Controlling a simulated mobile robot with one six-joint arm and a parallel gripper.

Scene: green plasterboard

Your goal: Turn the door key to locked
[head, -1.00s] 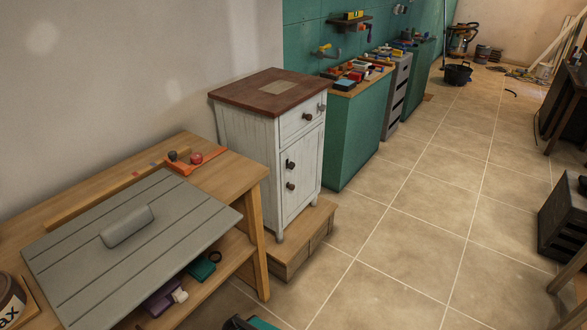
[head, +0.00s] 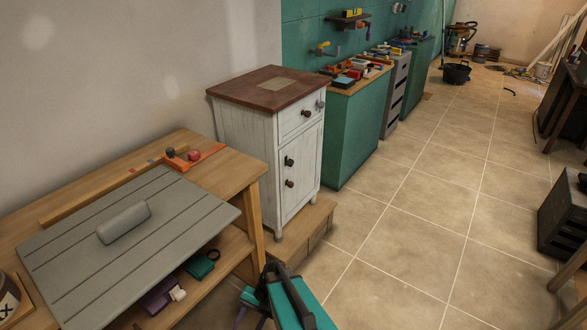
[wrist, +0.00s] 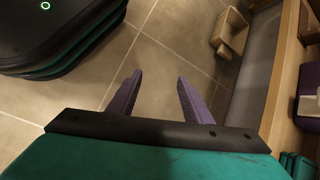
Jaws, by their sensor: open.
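A white cabinet (head: 246,142) with a brown top stands against the wall in the head view. Its closed door (head: 301,172) has a dark fitting (head: 289,162) near its left edge that looks like the door key, with a round knob (head: 290,183) below it. The key is too small to tell its turn angle. My gripper (wrist: 156,78) has two purple fingers spread apart with nothing between them, above the tiled floor in the wrist view. My teal arm shows at the bottom of the head view, low and in front of the cabinet. The cabinet is not recognisable in the wrist view.
A wooden bench (head: 218,165) with a grey slatted board (head: 125,245) stands left of the cabinet. A low wooden step (head: 312,225) lies at the cabinet's foot. A teal cabinet (head: 354,140) stands beyond.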

